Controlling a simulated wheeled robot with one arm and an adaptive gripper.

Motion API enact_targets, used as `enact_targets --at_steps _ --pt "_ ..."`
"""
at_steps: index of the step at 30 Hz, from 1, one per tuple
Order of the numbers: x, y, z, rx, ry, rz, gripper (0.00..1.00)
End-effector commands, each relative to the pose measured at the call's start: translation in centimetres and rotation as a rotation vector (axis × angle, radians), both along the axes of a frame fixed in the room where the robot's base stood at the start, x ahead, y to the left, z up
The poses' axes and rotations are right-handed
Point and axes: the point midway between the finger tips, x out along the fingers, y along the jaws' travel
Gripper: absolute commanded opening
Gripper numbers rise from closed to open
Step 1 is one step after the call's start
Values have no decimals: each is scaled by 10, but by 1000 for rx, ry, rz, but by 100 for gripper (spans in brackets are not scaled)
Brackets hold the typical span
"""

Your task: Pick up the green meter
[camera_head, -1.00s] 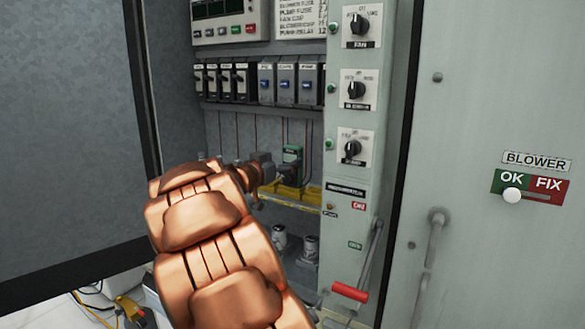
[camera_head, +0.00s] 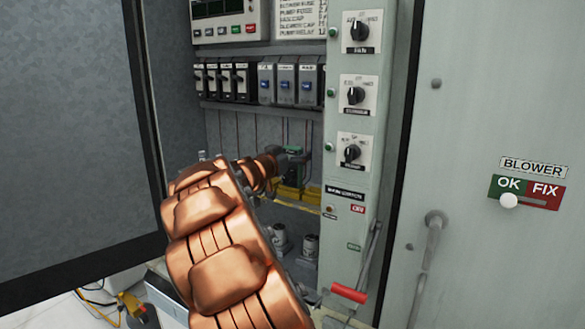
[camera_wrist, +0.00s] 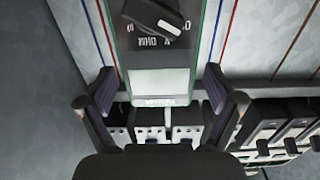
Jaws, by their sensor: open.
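The green meter (camera_head: 292,150) is inside the open cabinet, below the row of blue-switched breakers, and my arm and gripper partly cover it in the head view. In the wrist view the meter (camera_wrist: 160,85) shows a grey face with a black dial knob, a pale display and green edges. My gripper (camera_wrist: 158,92) is open, with one finger on each side of the meter. I see a gap on both sides at the fingertips, and cannot tell whether either finger touches it. In the head view my gripper (camera_head: 298,159) is small and dark at the meter.
A yellow tray or ledge (camera_head: 290,192) lies below the meter. Blue-switched breakers (camera_head: 287,84) sit above it. A panel with rotary switches (camera_head: 355,95) stands close on the right, with a red-handled lever (camera_head: 349,293) below. Thin wires run along the back wall.

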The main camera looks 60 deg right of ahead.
Motion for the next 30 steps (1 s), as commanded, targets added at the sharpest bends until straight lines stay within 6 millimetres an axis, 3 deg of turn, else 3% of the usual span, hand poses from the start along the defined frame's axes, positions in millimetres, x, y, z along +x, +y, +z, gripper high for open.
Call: enact_targets --at_steps 5,30 --pt "0 0 0 0 0 0 91" --pt "0 0 0 0 0 0 6"
